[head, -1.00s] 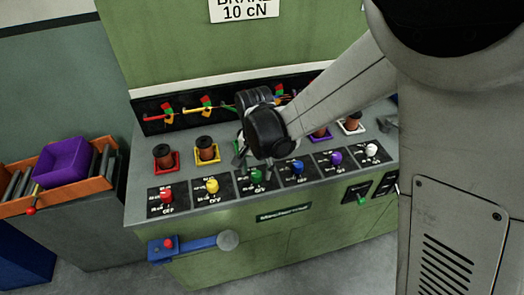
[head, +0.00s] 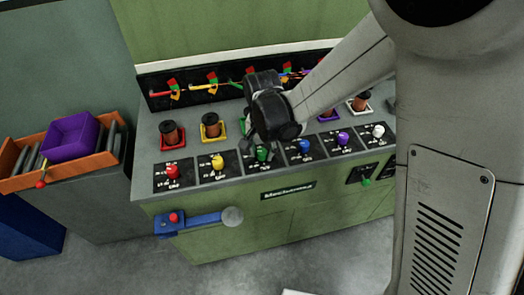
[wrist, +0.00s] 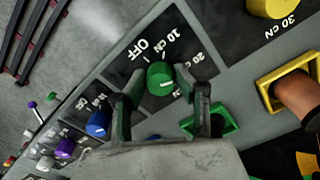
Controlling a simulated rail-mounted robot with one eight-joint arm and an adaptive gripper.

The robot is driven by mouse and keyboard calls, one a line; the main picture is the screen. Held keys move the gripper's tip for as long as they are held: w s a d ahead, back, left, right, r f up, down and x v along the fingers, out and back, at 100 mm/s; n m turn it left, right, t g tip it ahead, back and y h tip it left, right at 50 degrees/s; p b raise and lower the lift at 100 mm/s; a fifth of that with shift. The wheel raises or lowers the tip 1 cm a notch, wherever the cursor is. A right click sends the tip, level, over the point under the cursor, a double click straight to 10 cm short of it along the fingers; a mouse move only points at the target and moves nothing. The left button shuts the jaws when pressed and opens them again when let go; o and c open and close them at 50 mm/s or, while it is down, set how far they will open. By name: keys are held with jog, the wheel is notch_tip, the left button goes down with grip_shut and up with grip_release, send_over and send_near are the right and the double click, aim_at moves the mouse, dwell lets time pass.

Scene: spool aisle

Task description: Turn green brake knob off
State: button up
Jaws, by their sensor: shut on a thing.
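The green brake knob (head: 262,154) sits on the sloped front of the bench, third from the left between the yellow and blue knobs. It also shows in the wrist view (wrist: 160,78), beside a plate lettered OFF, 10 cN and further values. A pale line on its face points toward the right, away from the OFF lettering. My gripper (head: 258,142) is down at the knob. In the wrist view my gripper (wrist: 162,94) has one finger on each side of the knob and is shut on it. The finger contact points are partly hidden.
Close beside it stand the yellow knob (head: 217,162) and the blue knob (head: 304,146). Spools such as the yellow-based one (head: 211,127) stand behind. A blue lever (head: 195,222) projects from the bench front. A purple bin (head: 72,137) is at left.

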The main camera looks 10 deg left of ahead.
jog(key=n+b, duration=0.3)
jog(key=n, duration=0.1)
jog(key=shift+f+n, duration=0.15)
jog(key=shift+n, duration=0.15)
jog(key=n+b, duration=0.3)
jog(key=n, duration=0.3)
jog(key=n+b, duration=0.2)
jog(key=n, duration=0.3)
jog(key=shift+n, duration=0.4)
jog(key=n+b, duration=0.1)
jog(key=n, duration=0.4)
jog(key=shift+n+b, duration=0.3)
jog(key=o, duration=1.1)
jog(key=shift+r, duration=0.2)
